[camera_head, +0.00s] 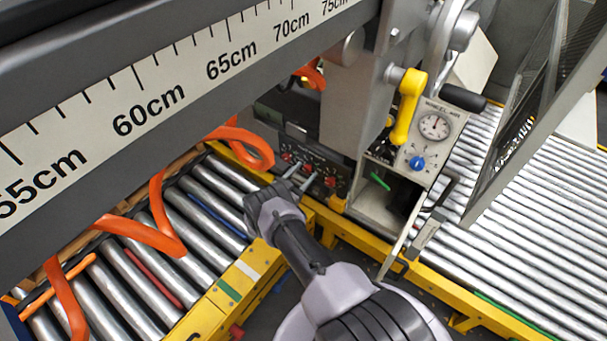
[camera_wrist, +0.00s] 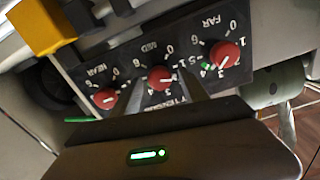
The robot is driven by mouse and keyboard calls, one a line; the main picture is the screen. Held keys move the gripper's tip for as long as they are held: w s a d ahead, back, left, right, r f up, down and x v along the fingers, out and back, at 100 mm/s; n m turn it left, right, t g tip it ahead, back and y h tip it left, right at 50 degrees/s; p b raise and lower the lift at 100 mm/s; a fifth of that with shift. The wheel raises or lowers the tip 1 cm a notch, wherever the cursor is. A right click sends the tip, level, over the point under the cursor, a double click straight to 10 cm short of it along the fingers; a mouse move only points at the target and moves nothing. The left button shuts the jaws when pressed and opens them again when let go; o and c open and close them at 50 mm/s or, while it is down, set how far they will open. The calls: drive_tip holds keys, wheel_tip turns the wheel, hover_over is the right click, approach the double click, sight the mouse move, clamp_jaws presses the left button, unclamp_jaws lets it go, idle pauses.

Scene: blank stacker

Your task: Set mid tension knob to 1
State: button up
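The mid tension knob (camera_wrist: 161,78) is the red middle knob of three on a black panel (camera_wrist: 190,70), under the label MID. Its pointer direction is hard to read. My gripper (camera_wrist: 160,84) reaches up from below in the wrist view, with one finger on each side of this knob and the fingers apart. Contact with the knob cannot be told. The near knob (camera_wrist: 106,98) is to the left and the far knob (camera_wrist: 224,55) to the right. In the head view, my gripper (camera_head: 299,175) is at the panel (camera_head: 318,160), its fingers partly covering the knob row.
A yellow handle (camera_head: 407,107) and a gauge box with a dial (camera_head: 434,125) and blue knob (camera_head: 417,163) stand right of the panel. Roller conveyors (camera_head: 545,215) lie on both sides. Orange straps (camera_head: 160,225) hang at the left. A yellow block (camera_wrist: 45,25) is beside the panel.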

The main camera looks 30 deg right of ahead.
clamp_jaws()
drive_tip(key=shift+n, duration=1.6)
drive_tip(key=shift+o, duration=0.8)
unclamp_jaws()
drive_tip(key=p+v, duration=0.4)
drive_tip(key=v, duration=1.3)
drive_tip(key=shift+a, duration=0.2)
drive_tip(key=shift+s+f, duration=0.1)
